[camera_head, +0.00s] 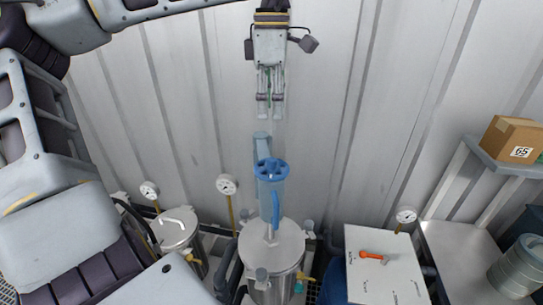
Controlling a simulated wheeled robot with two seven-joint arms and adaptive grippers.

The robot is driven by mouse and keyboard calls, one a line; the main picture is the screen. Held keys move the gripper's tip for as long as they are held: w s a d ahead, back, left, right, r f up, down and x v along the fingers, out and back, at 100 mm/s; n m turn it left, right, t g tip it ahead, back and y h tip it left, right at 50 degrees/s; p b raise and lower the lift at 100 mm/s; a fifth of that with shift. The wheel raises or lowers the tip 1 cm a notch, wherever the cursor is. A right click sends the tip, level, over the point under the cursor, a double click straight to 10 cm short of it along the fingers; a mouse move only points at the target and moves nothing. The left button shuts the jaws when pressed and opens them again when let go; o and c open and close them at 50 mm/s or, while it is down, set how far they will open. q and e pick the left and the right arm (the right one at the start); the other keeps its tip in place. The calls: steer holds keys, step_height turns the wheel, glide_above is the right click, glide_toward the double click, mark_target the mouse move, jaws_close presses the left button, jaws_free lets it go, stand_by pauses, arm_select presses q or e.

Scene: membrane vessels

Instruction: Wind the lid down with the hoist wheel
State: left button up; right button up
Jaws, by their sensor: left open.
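The blue hoist wheel (272,169) sits level on top of a blue hoist column (262,145) in the middle. A blue curved arm (275,208) hangs below it. The round steel lid (285,240) is under this arm, over a steel vessel (274,292); whether a gap is left between lid and vessel I cannot tell. My left gripper (270,104) points down and shows above the wheel in the picture, apart from it. Its fingers are open and empty. My right gripper is not in view.
A smaller lidded vessel (178,230) stands left, with gauges (227,184) near it. A white-topped stand (390,282) at right bears an orange-handled tool (372,255). A shelf with a cardboard box (513,137) and a metal keg (521,267) are far right. A corrugated wall closes the back.

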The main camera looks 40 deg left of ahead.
mark_target(271, 159)
arm_select(q)
steer(key=shift+n, duration=1.3)
steer(key=shift+f, duration=0.1)
steer(key=shift+f+p, duration=0.85)
steer(key=shift+f, duration=6)
steer(key=shift+c, duration=0.4)
jaws_close()
